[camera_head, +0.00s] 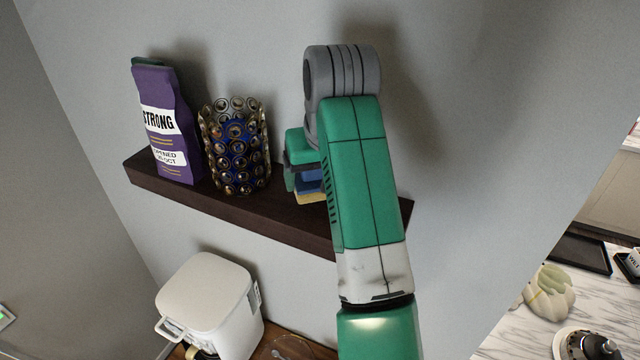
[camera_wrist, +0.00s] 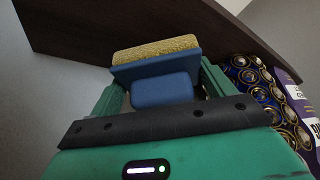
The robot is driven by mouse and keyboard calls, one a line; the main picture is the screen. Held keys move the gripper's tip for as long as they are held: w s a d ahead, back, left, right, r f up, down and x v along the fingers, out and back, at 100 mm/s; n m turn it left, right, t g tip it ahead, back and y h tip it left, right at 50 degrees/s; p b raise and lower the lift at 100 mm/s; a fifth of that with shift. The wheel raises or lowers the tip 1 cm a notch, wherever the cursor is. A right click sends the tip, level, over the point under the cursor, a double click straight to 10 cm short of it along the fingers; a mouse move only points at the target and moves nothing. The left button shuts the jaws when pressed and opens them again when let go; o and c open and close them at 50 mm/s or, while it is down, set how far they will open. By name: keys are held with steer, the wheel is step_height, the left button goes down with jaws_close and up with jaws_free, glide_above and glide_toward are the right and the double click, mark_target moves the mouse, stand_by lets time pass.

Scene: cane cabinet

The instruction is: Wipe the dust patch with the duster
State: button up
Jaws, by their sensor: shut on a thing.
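The duster (camera_wrist: 160,62) has a blue body with a yellow pad. In the wrist view it sits between the green fingers of my gripper (camera_wrist: 160,88), which is shut on its blue handle block. In the head view the duster's blue part (camera_head: 312,186) and yellow underside show partly behind my green arm, at the dark wooden shelf (camera_head: 285,222). The pad faces the shelf; I cannot tell whether it touches. I cannot make out the dust patch in either view; my arm and the duster hide part of the shelf.
A bottle-cap-studded cylinder (camera_head: 236,145) stands on the shelf just left of my gripper, with a purple bag (camera_head: 163,125) further left. The wall (camera_head: 480,130) is close behind. A white appliance (camera_head: 209,305) stands below the shelf.

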steer(key=shift+r, duration=2.5)
